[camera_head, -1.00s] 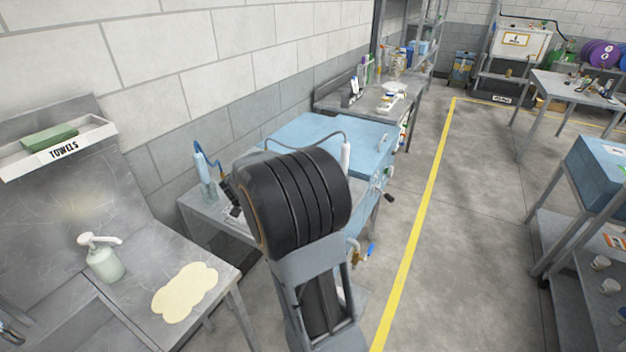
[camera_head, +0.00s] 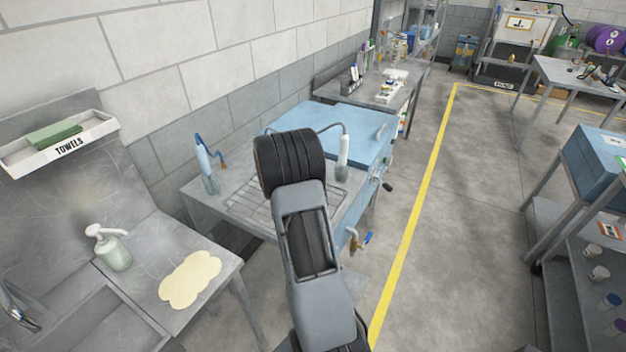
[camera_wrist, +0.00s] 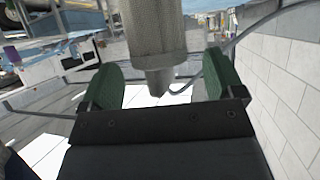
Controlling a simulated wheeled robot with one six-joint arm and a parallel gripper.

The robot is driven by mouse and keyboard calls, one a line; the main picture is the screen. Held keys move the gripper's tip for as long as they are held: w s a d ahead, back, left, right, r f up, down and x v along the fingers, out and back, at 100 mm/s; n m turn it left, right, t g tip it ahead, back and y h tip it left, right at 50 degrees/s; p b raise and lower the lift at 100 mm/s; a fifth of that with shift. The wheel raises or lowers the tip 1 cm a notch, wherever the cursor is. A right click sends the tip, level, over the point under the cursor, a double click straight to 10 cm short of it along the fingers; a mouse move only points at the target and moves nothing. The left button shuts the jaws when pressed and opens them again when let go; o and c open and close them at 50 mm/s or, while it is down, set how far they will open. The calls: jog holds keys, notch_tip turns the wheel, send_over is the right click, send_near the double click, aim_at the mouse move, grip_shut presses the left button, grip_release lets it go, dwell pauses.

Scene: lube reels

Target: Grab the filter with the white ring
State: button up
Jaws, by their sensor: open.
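I cannot clearly pick out a filter with a white ring. Several small cup-like pieces stand on the low shelf at the right edge; a pale one (camera_head: 600,273) may be a filter, but its ring is too small to tell. My gripper (camera_wrist: 160,92) is hidden behind my arm in the head view. In the wrist view its two green-padded fingers are open, with a large grey cylinder (camera_wrist: 153,35) showing between and beyond them. The cylinder tapers to a narrow end near a thin hose. I cannot tell whether the fingers touch it.
A sink counter with a soap bottle (camera_head: 112,250) is left. A blue box (camera_head: 600,165) is right. The aisle (camera_head: 465,220) is clear.

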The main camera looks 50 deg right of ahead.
jog(key=shift+d+f, duration=0.2)
jog(key=shift+d, duration=0.2)
jog(key=shift+c, duration=0.4)
jog(key=c, duration=1)
jog(key=shift+o, duration=0.2)
